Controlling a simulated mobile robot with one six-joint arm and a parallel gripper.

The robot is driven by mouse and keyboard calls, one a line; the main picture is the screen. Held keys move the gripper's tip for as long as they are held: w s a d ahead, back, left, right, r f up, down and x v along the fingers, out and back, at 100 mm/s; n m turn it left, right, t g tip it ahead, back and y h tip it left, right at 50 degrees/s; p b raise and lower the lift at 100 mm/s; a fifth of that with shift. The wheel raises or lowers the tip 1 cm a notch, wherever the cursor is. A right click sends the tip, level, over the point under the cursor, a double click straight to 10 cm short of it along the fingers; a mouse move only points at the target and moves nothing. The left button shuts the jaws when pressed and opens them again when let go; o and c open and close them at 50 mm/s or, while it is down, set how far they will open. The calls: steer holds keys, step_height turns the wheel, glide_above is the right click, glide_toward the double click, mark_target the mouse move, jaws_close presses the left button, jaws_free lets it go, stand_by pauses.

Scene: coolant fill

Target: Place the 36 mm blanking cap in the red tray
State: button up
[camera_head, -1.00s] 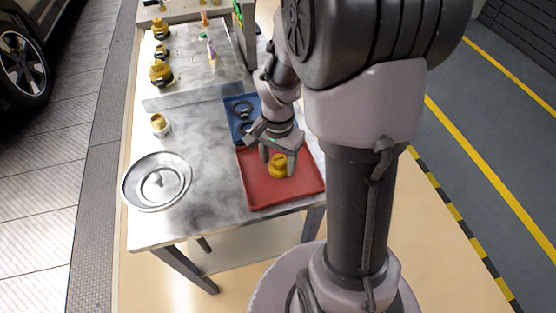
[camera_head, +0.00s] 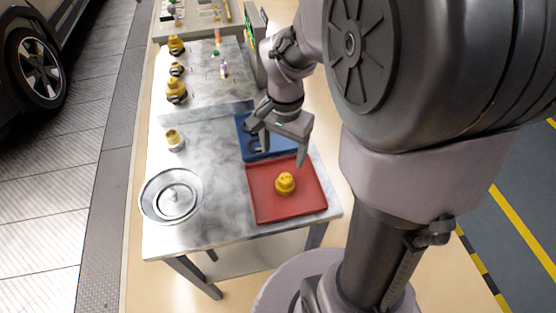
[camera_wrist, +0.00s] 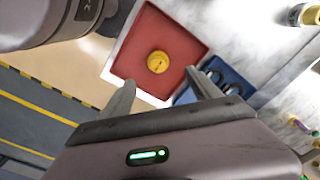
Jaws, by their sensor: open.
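The red tray (camera_head: 262,208) lies at the near right of the table. A yellow cap (camera_head: 285,184) sits inside it, near the middle, apart from my gripper; its size cannot be read. The cap also shows in the wrist view (camera_wrist: 157,62), inside the red tray (camera_wrist: 190,47). My gripper (camera_head: 280,158) is open and empty. It is above the blue tray and the far edge of the red tray. In the wrist view, its fingers (camera_wrist: 158,90) stand wide apart with nothing between them.
A round metal dish (camera_head: 152,204) and a small yellow-topped container (camera_head: 174,140) stand to the left. Several yellow caps (camera_head: 176,90) sit on the panel behind. Grey tabletop between is clear.

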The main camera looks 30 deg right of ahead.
steer(key=s+a+r+n+t+y, duration=0.2)
steer(key=s+a+r+n+t, duration=0.3)
steer(key=s+a+r, duration=0.6)
steer(key=a+n, duration=0.2)
steer(key=shift+a, duration=0.4)
